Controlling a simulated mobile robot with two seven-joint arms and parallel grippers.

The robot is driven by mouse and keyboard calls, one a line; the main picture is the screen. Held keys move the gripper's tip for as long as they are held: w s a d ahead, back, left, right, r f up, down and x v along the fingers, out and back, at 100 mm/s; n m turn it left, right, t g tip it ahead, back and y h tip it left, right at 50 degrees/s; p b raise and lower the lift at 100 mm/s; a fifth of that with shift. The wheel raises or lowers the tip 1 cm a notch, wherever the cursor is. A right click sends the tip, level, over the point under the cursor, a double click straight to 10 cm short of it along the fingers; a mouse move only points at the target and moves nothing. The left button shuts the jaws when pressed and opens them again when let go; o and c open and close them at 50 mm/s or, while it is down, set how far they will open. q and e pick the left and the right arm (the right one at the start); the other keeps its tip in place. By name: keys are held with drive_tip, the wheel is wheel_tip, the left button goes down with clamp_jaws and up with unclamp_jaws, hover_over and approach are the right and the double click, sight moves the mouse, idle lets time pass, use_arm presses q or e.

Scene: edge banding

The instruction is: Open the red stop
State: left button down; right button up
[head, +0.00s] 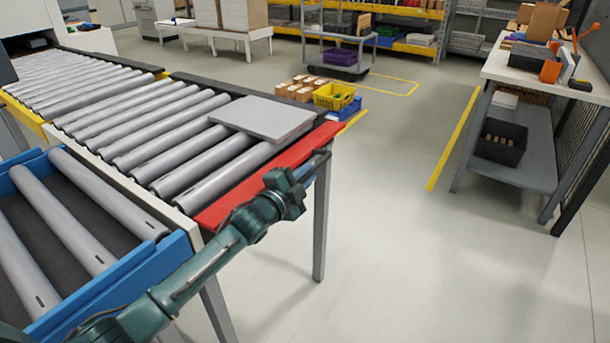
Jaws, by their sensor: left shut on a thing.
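The red stop (224,208) is a long flat red bar along the near right end of the roller conveyor (150,130). It runs from the conveyor's front corner back toward the right. A grey panel (262,115) lies on the rollers next to the far part of the stop. My left arm comes in from the lower left, and my left gripper (316,163) is at the outer side of the stop, near its middle to far part. It is shut on the red stop; the contact itself is mostly hidden by the wrist. My right gripper is not in view.
A blue-framed roller section (110,285) stands at the lower left, close under my arm. A workbench (540,75) with tools stands at the right. Cardboard boxes and a yellow crate (334,96) are behind the conveyor. The floor right of the conveyor is clear.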

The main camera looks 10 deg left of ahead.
use_arm(q)
drive_tip(key=shift+a, duration=0.15)
drive_tip(key=c, duration=1.4)
unclamp_jaws()
drive_tip(key=v, duration=1.3)
drive_tip(key=shift+s, duration=0.1)
drive_tip(key=p+v, duration=0.4)
drive_tip(key=v, duration=1.1)
drive_tip(key=shift+p, duration=0.4)
